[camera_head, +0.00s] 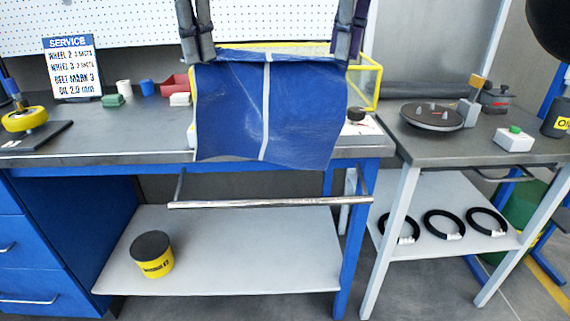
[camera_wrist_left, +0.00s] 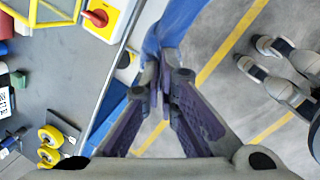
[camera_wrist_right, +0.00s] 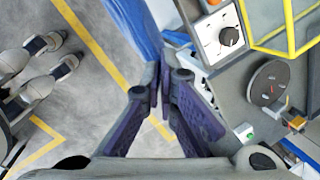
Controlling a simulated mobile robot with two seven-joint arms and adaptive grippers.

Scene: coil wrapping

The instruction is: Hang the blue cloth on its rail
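The blue cloth (camera_head: 225,105), with a pale stripe down its middle, hangs spread out in front of the workbench. Its lower edge is above the shiny metal rail (camera_head: 270,202) on the bench front, apart from it in the picture. My left gripper (camera_head: 207,60) is shut on the cloth's upper left corner; the cloth also shows in the left wrist view (camera_wrist_left: 180,22). My right gripper (camera_head: 343,55) is shut on the upper right corner; the cloth also shows in the right wrist view (camera_wrist_right: 133,25). The cloth hides part of the bench top and front edge.
A yellow-framed guard (camera_head: 372,82) and a control box with a dark knob (camera_head: 356,115) stand behind the cloth. A service sign (camera_head: 72,68) and yellow wheel (camera_head: 25,119) are at left. A yellow tin (camera_head: 152,257) sits on the lower shelf (camera_head: 240,250). A turntable (camera_head: 432,116) is at right.

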